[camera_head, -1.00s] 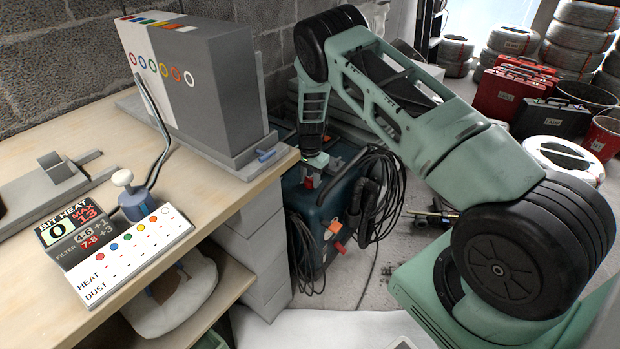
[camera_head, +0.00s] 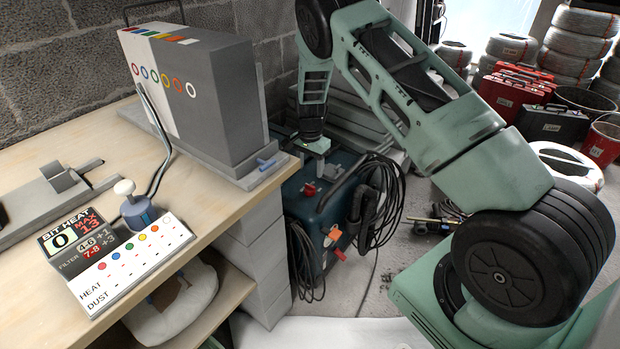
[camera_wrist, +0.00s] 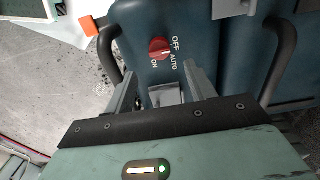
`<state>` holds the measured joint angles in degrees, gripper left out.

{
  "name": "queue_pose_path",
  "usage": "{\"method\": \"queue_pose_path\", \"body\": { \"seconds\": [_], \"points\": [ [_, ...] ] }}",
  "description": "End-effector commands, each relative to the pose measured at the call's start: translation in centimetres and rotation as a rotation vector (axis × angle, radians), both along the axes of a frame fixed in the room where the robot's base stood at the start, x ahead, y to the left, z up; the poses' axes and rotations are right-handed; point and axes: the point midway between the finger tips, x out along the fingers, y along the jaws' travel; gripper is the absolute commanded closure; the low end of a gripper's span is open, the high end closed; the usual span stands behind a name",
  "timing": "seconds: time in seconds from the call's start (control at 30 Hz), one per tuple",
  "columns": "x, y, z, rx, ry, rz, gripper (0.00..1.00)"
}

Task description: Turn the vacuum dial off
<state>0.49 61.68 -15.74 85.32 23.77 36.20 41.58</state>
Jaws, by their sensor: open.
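The vacuum (camera_head: 325,215) is a dark blue box on the floor beside the workbench. Its red dial (camera_wrist: 159,48) shows clearly in the wrist view, with the words OFF, AUTO and ON around its right side. A pale mark on the dial appears to face AUTO. The dial also shows in the head view (camera_head: 309,189). My gripper (camera_wrist: 164,80) is open and empty, its two fingers apart and the dial just beyond their tips, not between them. In the head view my gripper (camera_head: 314,146) hangs above the dial, clear of it.
Black hoses and cables (camera_head: 378,205) hang on the vacuum's right side. An orange tag (camera_head: 337,254) sits on its front. The workbench (camera_head: 220,205) with its grey box (camera_head: 215,100) stands close on the left. Floor to the right is partly clear.

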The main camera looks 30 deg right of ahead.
Motion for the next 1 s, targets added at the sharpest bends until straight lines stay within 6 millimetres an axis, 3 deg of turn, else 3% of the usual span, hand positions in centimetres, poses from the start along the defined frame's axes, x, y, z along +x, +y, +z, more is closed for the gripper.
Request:
{"method": "queue_pose_path", "body": {
  "seconds": [0.2, 0.4, 0.6, 1.0],
  "points": [
    [0.1, 0.1, 5.2, 0.0, -0.003, 0.002, 0.45],
    [0.0, 0.0, 8.1, 0.0, 0.0, 0.001, 0.45],
    [0.0, 0.0, 9.2, 0.0, 0.001, 0.0, 0.45],
    [0.0, 0.0, 9.2, 0.0, 0.001, 0.001, 0.45]
  ]
}}
